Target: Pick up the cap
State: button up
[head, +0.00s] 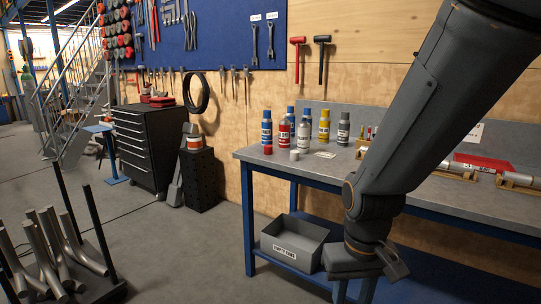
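The fingertips are cut off by the frame's bottom edge.
Several spray cans (284,135) stand close behind the caps. A grey bin (293,243) sits on the lower shelf. Wooden racks with metal cylinders (452,169) and a red tray (483,163) are farther right.

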aim_at(268, 149)
jog(key=u, duration=1.1)
jog(key=i, duration=2.1)
jog(key=z, duration=1.5)
jog(key=i, duration=1.1)
jog(key=z, duration=0.3)
